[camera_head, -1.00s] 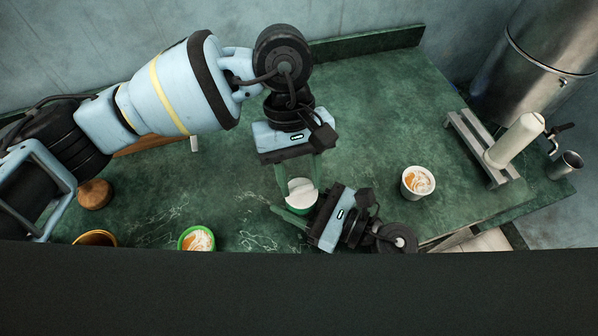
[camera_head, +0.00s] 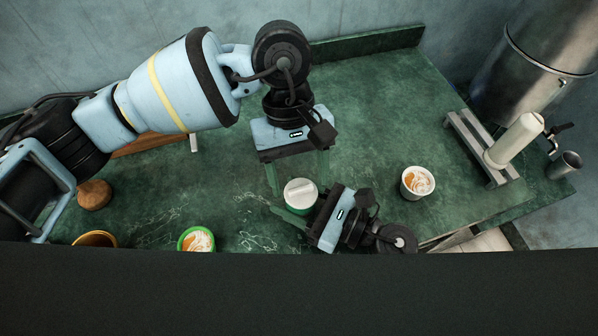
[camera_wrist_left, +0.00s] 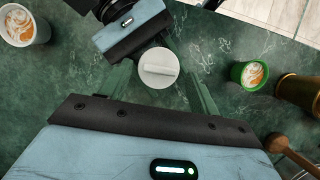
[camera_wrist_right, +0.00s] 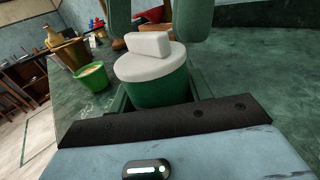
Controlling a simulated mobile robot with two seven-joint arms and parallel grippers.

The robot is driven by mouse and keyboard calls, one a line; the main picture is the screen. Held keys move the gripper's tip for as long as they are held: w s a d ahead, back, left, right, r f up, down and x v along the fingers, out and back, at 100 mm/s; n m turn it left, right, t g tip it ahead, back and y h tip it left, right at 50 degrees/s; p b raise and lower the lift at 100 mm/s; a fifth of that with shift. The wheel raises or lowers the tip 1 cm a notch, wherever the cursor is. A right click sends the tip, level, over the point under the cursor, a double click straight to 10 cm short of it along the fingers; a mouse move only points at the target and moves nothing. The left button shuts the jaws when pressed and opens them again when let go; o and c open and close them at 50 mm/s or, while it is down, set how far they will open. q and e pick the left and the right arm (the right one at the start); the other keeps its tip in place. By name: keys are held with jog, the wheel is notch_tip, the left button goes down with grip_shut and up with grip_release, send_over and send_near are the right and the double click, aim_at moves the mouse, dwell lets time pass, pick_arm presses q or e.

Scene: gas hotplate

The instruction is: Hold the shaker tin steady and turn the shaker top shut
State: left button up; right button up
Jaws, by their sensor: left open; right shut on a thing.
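The shaker tin (camera_wrist_right: 160,91) is a green cup standing on the green counter. The white shaker top (camera_head: 300,193) with its raised bar sits on it, and the top shows from above in the left wrist view (camera_wrist_left: 158,68). My right gripper (camera_head: 293,214) is shut on the tin from the front right, with one finger on either side. My left gripper (camera_head: 298,178) is open and empty, pointing down just behind and above the top. Its two fingers (camera_wrist_left: 160,88) stand apart on either side of the top, with gaps visible in the left wrist view.
A white cup (camera_head: 418,182) stands to the right. A green-rimmed cup (camera_head: 196,239), a brown pot (camera_head: 95,239) and a wooden knob-like piece (camera_head: 94,194) are at the left. A lever press (camera_head: 490,150) and a steel urn (camera_head: 535,60) stand at the right.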

pick_arm(q)
jog(key=v, duration=1.1)
jog(key=shift+r, duration=0.3)
pick_arm(e)
jog(key=o, duration=1.1)
jog(key=v, duration=1.2)
